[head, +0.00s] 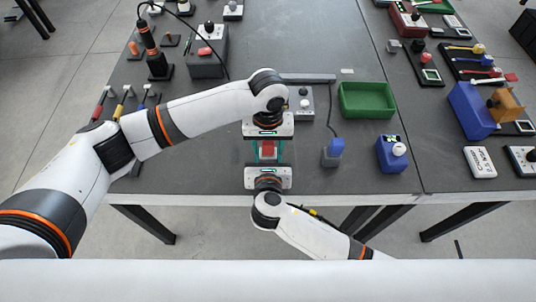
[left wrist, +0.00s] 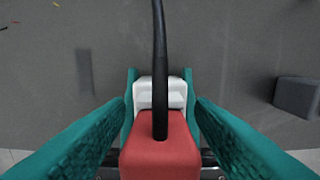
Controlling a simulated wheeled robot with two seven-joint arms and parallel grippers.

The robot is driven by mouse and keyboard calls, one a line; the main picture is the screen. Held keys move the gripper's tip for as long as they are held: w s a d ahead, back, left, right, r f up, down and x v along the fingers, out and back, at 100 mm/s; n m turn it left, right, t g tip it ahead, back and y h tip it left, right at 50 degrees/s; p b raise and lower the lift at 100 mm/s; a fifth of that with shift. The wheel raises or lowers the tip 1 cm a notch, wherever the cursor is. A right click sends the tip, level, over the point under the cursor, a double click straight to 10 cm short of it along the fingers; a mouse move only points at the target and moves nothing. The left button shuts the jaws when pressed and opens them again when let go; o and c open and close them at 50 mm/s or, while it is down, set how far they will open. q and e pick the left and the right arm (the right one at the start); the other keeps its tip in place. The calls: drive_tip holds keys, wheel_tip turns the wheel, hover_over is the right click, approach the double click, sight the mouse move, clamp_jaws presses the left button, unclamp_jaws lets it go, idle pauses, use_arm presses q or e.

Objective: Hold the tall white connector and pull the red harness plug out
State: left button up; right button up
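The red harness plug (head: 268,149) shows between my two facing grippers in the head view. In the left wrist view the red plug (left wrist: 160,158) is at the bottom middle, with a black cable (left wrist: 159,70) running up from it. The white connector (left wrist: 160,92) is right behind the plug; the join between them is hidden. My left gripper (head: 268,145) has its teal fingers spread on both sides of the plug, with small gaps. My right gripper (head: 267,160) comes from the near side; its teal fingers appear pressed against the connector's sides.
A grey box with a knob (head: 301,103) and a green bin (head: 367,99) stand right of the grippers. A blue-topped plug (head: 333,151) and a blue box (head: 391,154) are near the front edge.

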use_arm(q)
clamp_jaws()
drive_tip(key=o, duration=0.6)
unclamp_jaws()
drive_tip(key=shift+c, duration=0.2)
wheel_tip(320, 180, up, 12)
